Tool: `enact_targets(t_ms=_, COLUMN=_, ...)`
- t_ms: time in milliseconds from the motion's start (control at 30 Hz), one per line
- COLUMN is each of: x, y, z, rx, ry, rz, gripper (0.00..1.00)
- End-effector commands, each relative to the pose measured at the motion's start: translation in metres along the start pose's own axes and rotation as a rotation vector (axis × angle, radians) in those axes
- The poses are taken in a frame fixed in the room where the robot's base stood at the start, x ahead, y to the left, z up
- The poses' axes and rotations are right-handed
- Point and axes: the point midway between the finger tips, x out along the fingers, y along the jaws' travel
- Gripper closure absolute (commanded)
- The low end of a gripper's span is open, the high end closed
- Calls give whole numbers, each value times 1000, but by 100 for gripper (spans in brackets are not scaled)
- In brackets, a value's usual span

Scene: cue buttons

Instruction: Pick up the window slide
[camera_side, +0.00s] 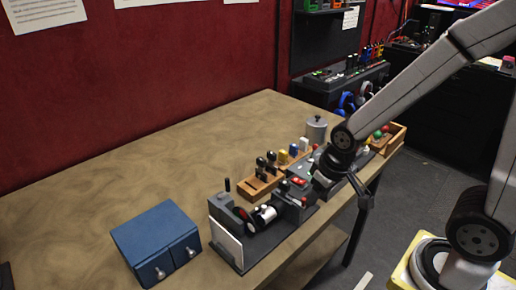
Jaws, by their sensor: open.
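I cannot tell for sure which thing is the window slide. A thin white upright panel (226,241) stands at the left end of a dark device (247,264) near the table's front edge. The device also carries a white cylinder (265,214) and a dark round part beside it. My gripper (345,196) is open, to the right of this device, above or beside the table's front edge. It is apart from the white panel and partly covers the dark units behind it. Nothing shows between its fingers, though the view there is small and cluttered.
A blue box (156,242) with two knobs sits at the left front. Behind the device stand a wooden rack (261,186) with black knobs and a grey canister (316,129). A wooden tray (396,140) with coloured balls is at the right. The table's left and back are clear.

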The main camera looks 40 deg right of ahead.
Motion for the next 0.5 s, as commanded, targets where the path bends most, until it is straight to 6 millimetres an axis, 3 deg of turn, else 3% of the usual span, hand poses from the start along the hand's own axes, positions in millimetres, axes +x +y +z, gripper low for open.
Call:
enact_targets(t_ms=167, x=-1, y=0, z=-14, rx=181, ry=-29, rz=-2, gripper=47)
enact_targets(t_ms=500, x=-4, y=-1, z=-54, rx=714, ry=-117, rz=9, gripper=47)
